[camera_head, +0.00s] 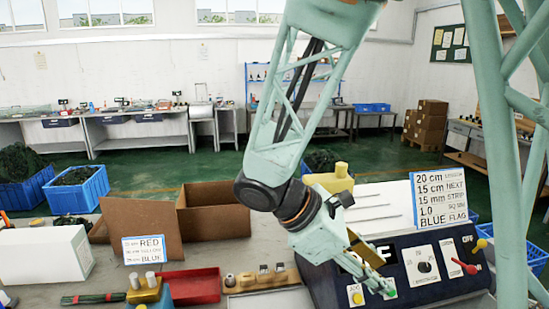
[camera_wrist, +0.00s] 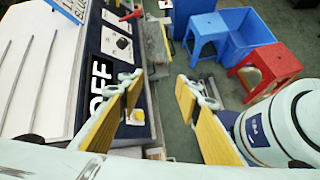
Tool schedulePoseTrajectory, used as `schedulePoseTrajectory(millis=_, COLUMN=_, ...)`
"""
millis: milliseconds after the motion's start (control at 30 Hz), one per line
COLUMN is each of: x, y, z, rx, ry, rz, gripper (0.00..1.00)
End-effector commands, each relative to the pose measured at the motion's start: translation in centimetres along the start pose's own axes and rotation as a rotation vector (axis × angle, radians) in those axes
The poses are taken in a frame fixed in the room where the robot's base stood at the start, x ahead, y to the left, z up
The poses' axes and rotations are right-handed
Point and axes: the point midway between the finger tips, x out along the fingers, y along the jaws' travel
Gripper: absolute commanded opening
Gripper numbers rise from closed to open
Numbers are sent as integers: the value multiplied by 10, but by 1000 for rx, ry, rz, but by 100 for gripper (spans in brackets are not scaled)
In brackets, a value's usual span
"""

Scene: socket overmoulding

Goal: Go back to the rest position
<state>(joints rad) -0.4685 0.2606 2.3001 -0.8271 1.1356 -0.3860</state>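My gripper (camera_head: 372,268) hangs low over the dark blue control box (camera_head: 452,265) in the head view. In the wrist view my gripper (camera_wrist: 163,88) is open, its two yellow-padded fingers wide apart with nothing between them. The box's panel (camera_wrist: 117,47) lies to the left of and under the left finger there. The arm hides part of the box's "OFF" lettering in the head view. I cannot tell whether a fingertip touches the box.
A sign (camera_head: 440,200) stands behind the box. A red tray (camera_head: 192,286), wooden holder (camera_head: 262,279), cardboard box (camera_head: 214,208) and white box (camera_head: 45,255) are left on the bench. Blue and red stools (camera_wrist: 270,68) stand on the floor. My column is at right.

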Motion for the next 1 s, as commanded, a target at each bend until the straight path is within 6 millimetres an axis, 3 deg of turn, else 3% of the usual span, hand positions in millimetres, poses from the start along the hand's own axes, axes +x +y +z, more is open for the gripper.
schedulePoseTrajectory(millis=200, x=7, y=-17, z=33, rx=172, ry=71, rz=-78, gripper=31)
schedulePoseTrajectory(millis=400, x=8, y=-36, z=53, rx=314, ry=135, rz=-134, gripper=31)
schedulePoseTrajectory(millis=1000, x=-11, y=-95, z=84, rx=673, ry=315, rz=-246, gripper=31)
